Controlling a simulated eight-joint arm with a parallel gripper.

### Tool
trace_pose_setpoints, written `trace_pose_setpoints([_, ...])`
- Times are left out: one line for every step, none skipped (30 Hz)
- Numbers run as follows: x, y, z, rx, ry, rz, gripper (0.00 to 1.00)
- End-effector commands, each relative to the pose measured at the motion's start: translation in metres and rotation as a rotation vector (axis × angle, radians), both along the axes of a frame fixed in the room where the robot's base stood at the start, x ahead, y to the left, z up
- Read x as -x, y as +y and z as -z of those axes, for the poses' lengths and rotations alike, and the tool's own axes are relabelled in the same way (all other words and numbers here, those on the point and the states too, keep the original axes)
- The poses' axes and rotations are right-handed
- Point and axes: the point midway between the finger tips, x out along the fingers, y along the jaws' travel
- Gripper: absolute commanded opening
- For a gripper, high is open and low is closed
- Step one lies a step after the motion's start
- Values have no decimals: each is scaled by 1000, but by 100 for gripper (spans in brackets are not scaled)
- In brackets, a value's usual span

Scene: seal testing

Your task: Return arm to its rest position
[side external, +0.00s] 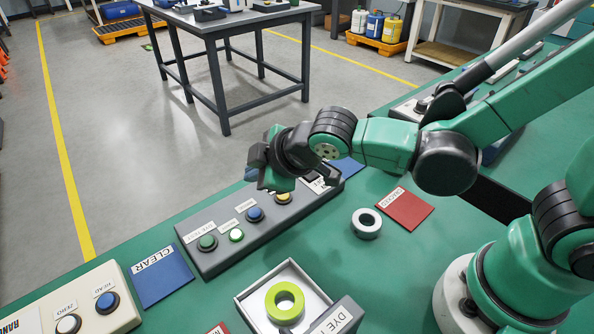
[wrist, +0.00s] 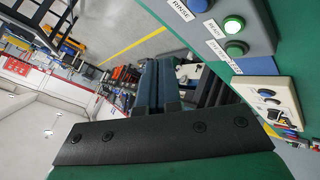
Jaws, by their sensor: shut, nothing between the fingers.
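My gripper (side external: 258,172) is in the air above the right part of the grey button panel (side external: 215,262), near the table's far edge. Its fingers are together with nothing between them; they also show shut in the wrist view (wrist: 158,82). My arm reaches in from the right, over the green table. The panel has green, white, blue and yellow buttons, and its right end is partly hidden by my gripper. In the wrist view the panel (wrist: 262,38) shows at the upper right, with a white button lit green.
A yellow-green ring (side external: 285,290) lies in a white tray (side external: 247,301) by a DYE label. A grey ring (side external: 366,232) lies near a red card (side external: 404,212). A blue CLEAR card (side external: 160,280) and a cream button box (side external: 75,303) are at left. Some green table is bare.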

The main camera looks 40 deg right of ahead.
Motion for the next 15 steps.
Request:
trace_pose_setpoints([1, -9, -3, -15, 11, 34, 0])
trace_pose_setpoints([1, -15, -6, -31, 21, 62, 0])
trace_pose_setpoints([3, -25, -10, -57, 36, 107, 0])
trace_pose_setpoints([5, -35, -13, -80, 50, 149, 0])
trace_pose_setpoints([7, -44, -16, -106, 65, 194, 0])
trace_pose_setpoints([12, -58, -21, -144, 85, 258, 0])
trace_pose_setpoints([16, -68, -24, -174, 100, 307, 0])
trace_pose_setpoints([20, -77, -26, -204, 114, 356, 0])
trace_pose_setpoints([26, -89, -29, -243, 132, 420, 0])
trace_pose_setpoints([31, -97, -32, -274, 144, 466, 0])
trace_pose_setpoints([36, -104, -33, -302, 155, 510, 0])
trace_pose_setpoints([42, -113, -35, -337, 168, 563, 0])
trace_pose_setpoints([47, -118, -36, -363, 177, 601, 0])
trace_pose_setpoints([51, -123, -37, -384, 185, 634, 0])
trace_pose_setpoints([56, -128, -38, -413, 194, 673, 0])
